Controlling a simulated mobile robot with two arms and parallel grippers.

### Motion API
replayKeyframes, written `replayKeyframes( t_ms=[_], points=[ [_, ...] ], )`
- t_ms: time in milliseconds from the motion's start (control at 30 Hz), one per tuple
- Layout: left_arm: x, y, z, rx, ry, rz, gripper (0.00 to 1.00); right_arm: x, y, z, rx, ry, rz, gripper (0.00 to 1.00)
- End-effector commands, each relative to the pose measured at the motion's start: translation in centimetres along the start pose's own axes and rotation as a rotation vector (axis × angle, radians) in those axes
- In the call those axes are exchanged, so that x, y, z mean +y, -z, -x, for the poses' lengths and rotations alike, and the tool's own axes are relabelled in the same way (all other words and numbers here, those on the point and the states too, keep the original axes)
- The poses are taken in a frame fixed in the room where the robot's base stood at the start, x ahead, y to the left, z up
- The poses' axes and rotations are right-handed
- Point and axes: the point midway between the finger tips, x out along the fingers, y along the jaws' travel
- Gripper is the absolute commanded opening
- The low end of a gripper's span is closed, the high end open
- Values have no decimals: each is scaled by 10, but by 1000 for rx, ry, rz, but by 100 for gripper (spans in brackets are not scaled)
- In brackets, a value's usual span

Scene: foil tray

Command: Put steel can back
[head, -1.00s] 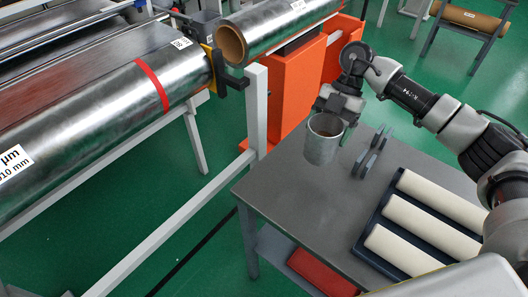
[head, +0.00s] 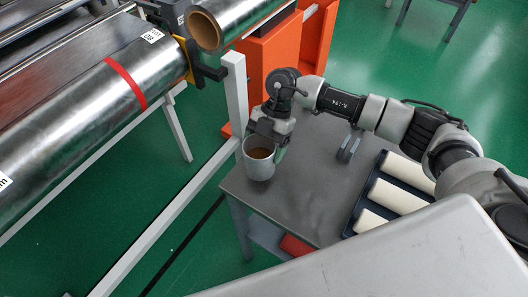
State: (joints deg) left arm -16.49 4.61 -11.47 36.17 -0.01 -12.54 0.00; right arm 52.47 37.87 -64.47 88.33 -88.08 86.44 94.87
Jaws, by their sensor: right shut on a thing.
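The steel can (head: 258,166) is a grey, open-topped cylinder with brown showing inside. It is upright over the left corner of the grey table (head: 300,215). My right gripper (head: 270,137) is shut on the can at its far upper side, and the fingertips are partly hidden behind the rim. I cannot tell whether the can's base touches the tabletop. My left gripper is not in view.
A dark tray (head: 350,222) with white rolls (head: 398,196) lies on the table's right side. Grey upright plates (head: 348,146) stand behind it. A white post (head: 236,95) and a large foil roll (head: 95,110) are to the left. The front middle of the tabletop is clear.

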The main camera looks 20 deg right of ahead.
Motion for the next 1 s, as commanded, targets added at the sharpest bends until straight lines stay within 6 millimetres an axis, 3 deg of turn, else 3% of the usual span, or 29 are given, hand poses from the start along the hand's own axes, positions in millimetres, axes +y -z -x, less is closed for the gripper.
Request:
replayKeyframes(
  t_ms=[300,567,600,700,1000],
  points=[
    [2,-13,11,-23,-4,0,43,0,-18,-32,2,0,-2,39],
    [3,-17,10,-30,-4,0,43,0,-20,-33,1,-1,0,39],
    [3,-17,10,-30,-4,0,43,0,-20,-34,1,1,0,83],
    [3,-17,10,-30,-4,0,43,0,-20,-34,1,1,0,98],
    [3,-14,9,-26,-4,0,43,0,-20,-30,0,0,0,100]
  ],
)
